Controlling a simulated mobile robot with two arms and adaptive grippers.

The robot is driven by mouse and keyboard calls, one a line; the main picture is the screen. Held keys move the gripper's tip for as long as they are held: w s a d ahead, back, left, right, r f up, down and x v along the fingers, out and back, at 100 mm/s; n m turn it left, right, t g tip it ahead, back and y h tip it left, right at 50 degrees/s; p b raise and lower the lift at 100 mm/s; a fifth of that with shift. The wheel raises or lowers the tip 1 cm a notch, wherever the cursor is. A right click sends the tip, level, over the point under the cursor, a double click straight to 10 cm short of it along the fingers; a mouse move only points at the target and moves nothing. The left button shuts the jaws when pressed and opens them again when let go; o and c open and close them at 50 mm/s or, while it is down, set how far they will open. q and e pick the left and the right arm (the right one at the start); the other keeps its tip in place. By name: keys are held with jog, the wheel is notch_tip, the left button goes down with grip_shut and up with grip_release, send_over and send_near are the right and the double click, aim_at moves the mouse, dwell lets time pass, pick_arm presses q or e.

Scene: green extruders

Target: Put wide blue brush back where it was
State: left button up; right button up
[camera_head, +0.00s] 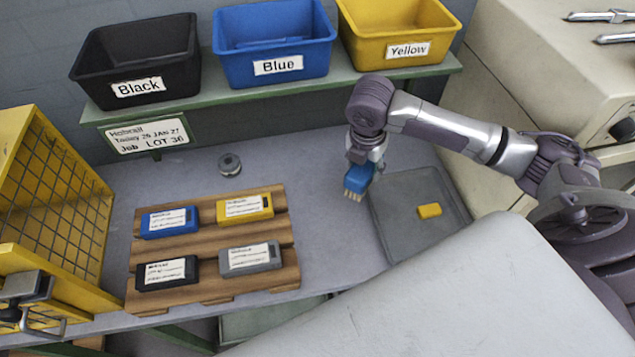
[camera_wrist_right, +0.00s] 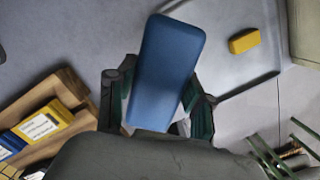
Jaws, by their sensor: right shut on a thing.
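The wide blue brush (camera_head: 358,178) has a blue handle and pale bristles pointing down. My right gripper (camera_head: 364,160) is shut on it and holds it over the grey table, just left of the grey tray's edge. In the right wrist view the blue brush (camera_wrist_right: 165,70) fills the space between the fingers of my right gripper (camera_wrist_right: 158,98). Whether the bristles touch the table cannot be told. My left gripper is not in view.
The grey tray (camera_head: 398,212) holds a small yellow block (camera_head: 429,211). Black (camera_head: 137,60), blue (camera_head: 274,42) and yellow (camera_head: 400,30) bins stand on a shelf behind. A wooden pallet (camera_head: 215,214) with several labelled blocks lies left. A small metal puck (camera_head: 229,164) sits behind it.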

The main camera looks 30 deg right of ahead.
jog(key=w+a+f+p, duration=0.1)
jog(key=w+a+f, duration=0.1)
jog(key=f, duration=0.1)
jog(key=w+a+f, duration=0.2)
jog(key=f, duration=0.1)
jog(key=w+a+f+p, duration=0.1)
jog(key=w+a+f, duration=0.1)
jog(key=f, duration=0.1)
jog(key=shift+w+a+f+p, duration=0.15)
jog(key=shift+w+a+p, duration=0.15)
jog(key=shift+w+a, duration=0.1)
jog(key=shift+f, duration=0.4)
jog(key=o, duration=0.8)
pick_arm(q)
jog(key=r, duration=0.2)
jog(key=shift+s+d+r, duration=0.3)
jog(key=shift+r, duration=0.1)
pick_arm(e)
jog(key=shift+o, duration=1.1)
